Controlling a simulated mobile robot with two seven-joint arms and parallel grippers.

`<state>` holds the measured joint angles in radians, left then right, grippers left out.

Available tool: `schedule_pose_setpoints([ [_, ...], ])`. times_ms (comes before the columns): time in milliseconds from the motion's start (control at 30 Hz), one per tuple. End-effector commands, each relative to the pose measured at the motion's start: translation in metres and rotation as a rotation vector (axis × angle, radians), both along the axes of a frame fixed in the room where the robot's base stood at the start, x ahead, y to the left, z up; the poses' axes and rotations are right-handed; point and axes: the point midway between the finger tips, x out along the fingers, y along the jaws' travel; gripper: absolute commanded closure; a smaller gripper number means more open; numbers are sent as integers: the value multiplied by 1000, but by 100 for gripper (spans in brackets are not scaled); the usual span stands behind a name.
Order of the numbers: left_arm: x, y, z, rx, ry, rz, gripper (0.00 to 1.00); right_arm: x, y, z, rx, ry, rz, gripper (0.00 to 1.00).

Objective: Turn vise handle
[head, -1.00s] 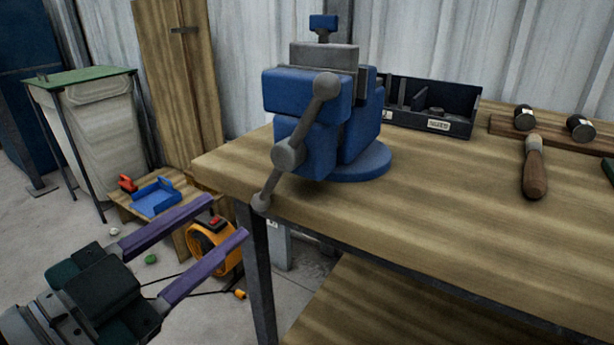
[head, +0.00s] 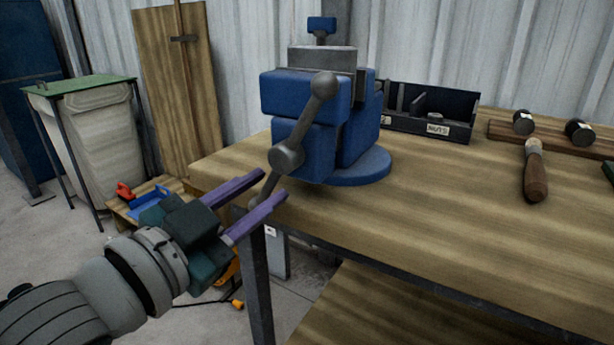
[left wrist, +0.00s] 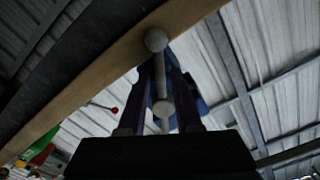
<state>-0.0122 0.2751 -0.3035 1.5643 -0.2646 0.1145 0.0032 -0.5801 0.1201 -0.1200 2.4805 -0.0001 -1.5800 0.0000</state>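The blue vise (head: 305,140) stands on the wooden workbench (head: 440,220) near its left corner. Its grey handle (head: 304,119) slants from a ball at upper right to a lower end at the bench's front edge. My left gripper (head: 273,184) is open at the handle's lower part, its purple fingers pointing right. My right gripper is not in view.
A wooden-handled tool (head: 535,172) and dark round-headed items (head: 523,122) lie to the right. A green-topped stand (head: 80,86) and a tall wooden board (head: 178,95) are at the left. The bench's middle is clear.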

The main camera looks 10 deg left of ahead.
Motion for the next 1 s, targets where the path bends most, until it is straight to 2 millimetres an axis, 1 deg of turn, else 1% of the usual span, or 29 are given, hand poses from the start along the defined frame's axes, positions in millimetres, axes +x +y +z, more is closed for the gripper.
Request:
schedule_pose_setpoints([
  [33, 0, 0, 0, 0, 0, 0, 74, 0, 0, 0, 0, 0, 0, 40],
  [267, 0, 0, 0, 0, 0, 0, 100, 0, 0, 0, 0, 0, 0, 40],
  [1000, 0, 0, 0, 1, 0, 0, 100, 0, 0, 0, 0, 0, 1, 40],
])
